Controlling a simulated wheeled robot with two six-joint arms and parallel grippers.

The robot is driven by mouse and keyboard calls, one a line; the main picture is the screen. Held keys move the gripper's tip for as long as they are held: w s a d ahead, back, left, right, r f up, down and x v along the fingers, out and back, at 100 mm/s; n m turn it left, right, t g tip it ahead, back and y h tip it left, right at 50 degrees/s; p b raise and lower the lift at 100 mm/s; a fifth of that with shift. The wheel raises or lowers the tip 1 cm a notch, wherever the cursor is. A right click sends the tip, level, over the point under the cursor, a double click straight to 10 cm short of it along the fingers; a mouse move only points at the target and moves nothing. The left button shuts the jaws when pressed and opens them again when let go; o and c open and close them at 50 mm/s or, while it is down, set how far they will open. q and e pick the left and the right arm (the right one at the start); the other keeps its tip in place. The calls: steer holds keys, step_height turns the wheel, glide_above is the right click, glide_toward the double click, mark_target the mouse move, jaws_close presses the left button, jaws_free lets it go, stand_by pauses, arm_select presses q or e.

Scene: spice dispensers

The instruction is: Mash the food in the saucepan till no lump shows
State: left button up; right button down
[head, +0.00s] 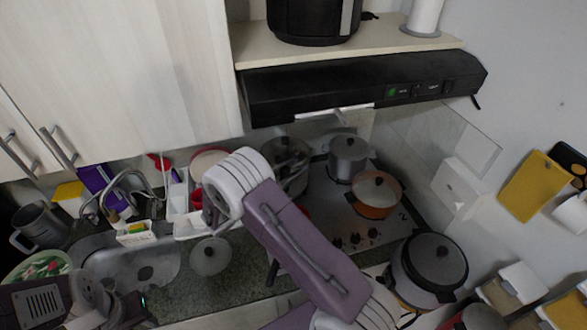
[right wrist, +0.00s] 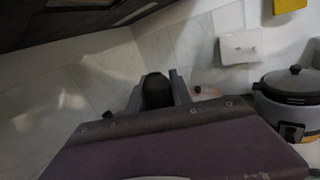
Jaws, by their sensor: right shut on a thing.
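In the right wrist view, my right gripper (right wrist: 158,86) is shut on a black, rounded thing (right wrist: 155,92), which may be the masher's handle. The rest of that thing is hidden, and no masher head shows. My right fingers are hidden behind my arm in the head view. My left gripper (head: 118,306) is low at the left near the sink, its jaws unclear.
A grey lidded pot (head: 348,157) and an orange lidded pot (head: 376,192) stand on the hob. A rice cooker (head: 429,268) stands at right. A loose lid (head: 210,256) lies on the counter by the sink (head: 135,275). The black hood (head: 350,88) hangs above the hob.

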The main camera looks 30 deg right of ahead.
steer(key=shift+r, duration=0.1)
step_height(320, 180, up, 5)
steer(key=p, duration=0.4)
stand_by(0.7)
